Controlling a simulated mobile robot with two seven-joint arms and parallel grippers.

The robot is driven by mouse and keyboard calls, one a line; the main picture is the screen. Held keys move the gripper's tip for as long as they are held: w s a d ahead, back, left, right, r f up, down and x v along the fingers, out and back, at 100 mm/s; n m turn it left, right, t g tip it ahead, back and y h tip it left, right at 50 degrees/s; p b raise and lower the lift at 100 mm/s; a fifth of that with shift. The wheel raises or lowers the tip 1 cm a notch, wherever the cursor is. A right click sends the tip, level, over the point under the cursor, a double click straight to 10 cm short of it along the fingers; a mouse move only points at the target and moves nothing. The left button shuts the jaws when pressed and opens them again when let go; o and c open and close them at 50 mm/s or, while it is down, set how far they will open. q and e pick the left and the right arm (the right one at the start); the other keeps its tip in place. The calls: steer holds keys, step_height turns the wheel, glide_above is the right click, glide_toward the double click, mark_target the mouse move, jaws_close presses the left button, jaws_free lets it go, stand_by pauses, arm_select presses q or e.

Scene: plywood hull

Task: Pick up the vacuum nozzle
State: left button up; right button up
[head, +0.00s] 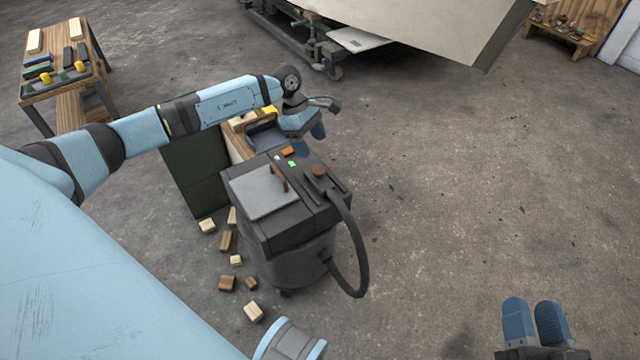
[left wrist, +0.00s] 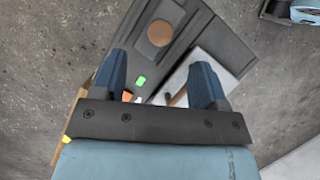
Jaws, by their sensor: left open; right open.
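The vacuum (head: 290,250) is a dark grey machine with a squarish top and a black hose (head: 359,250) looping down its right side. I cannot clearly pick out a separate nozzle; a dark strip with a round brown knob (head: 318,171) lies on the top, where the hose comes up. The knob also shows in the left wrist view (left wrist: 159,33). My left gripper (head: 309,140) is open and empty, just beyond the vacuum's far edge in the head view. In its wrist view the vacuum top shows between its fingers (left wrist: 158,65). My right gripper (head: 532,308) is open and empty, low at the right.
Orange (head: 287,151) and green (head: 291,163) pieces and a light panel (head: 262,192) with a brown handle are on the vacuum top. Several wood blocks (head: 227,241) lie on the floor. A workbench (head: 60,75) stands far left.

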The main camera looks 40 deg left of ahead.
mark_target(319, 169)
arm_select(q)
steer(key=b+x, duration=0.1)
steer(key=x, duration=0.3)
steer(key=shift+f, duration=0.15)
steer(key=x, duration=0.1)
steer(key=b+x, duration=0.1)
steer(key=x, duration=0.1)
steer(key=b+x, duration=0.1)
steer(key=shift+s+a+f, duration=0.1)
steer(key=shift+a+f, duration=0.1)
steer(key=shift+f, duration=0.2)
steer(key=shift+d+f, duration=0.15)
steer(key=shift+f, duration=0.1)
arm_select(e)
steer(key=f+g, duration=0.1)
steer(key=f, duration=0.1)
steer(key=f+g, duration=0.1)
steer(key=f, duration=0.2)
steer(key=shift+a+f+n, duration=0.2)
steer(key=shift+n, duration=0.1)
arm_select(q)
steer(key=c, duration=1.1)
